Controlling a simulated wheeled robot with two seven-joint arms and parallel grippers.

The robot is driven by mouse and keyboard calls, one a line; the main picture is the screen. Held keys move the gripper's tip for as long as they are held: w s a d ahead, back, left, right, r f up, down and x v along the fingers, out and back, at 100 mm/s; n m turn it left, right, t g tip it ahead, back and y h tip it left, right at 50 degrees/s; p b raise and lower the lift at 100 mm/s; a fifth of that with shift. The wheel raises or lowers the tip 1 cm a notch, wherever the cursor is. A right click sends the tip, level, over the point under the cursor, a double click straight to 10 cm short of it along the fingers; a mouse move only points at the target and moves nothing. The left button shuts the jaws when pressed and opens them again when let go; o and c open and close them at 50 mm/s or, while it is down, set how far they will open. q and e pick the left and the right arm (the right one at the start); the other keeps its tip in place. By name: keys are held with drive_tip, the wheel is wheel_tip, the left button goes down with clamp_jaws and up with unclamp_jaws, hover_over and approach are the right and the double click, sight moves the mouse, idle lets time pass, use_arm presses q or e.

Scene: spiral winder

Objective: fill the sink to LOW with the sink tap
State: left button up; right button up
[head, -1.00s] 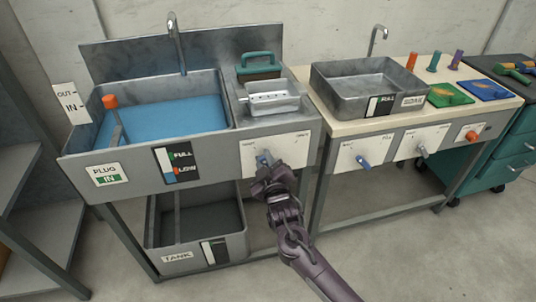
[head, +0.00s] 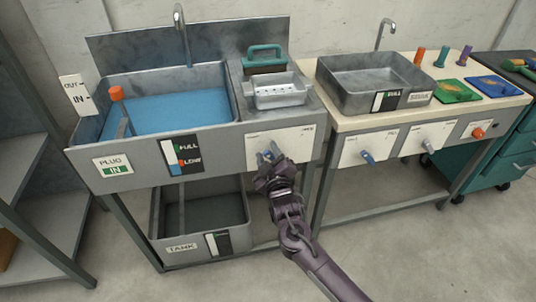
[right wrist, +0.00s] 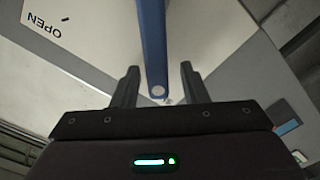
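The steel sink (head: 230,98) at the left holds blue water (head: 165,115). Its front has a FULL/LOW gauge (head: 182,155) with some blue in the strip; the exact level is too small to read. A green sign (head: 113,166) reads PLUG IN. The blue tap lever (head: 267,156) sits on the white panel (head: 292,138) right of the gauge. My right gripper (head: 270,168) is at this lever. In the right wrist view the lever (right wrist: 154,45) stands between the open fingers (right wrist: 158,85), with a gap on each side. My left gripper is not in view.
The spout (head: 181,35) rises behind the sink. A grey tank (head: 200,250) stands below. To the right, a second basin (head: 345,98) sits on a bench with another blue lever (head: 367,156), a grey lever and an orange knob. The floor in front is clear.

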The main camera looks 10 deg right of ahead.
drive_tip(key=shift+s, duration=0.1)
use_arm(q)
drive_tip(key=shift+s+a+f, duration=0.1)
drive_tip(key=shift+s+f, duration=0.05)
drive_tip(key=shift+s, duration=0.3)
use_arm(e)
drive_tip(key=s, duration=0.7)
drive_tip(key=shift+s, duration=0.3)
drive_tip(key=shift+d, duration=0.1)
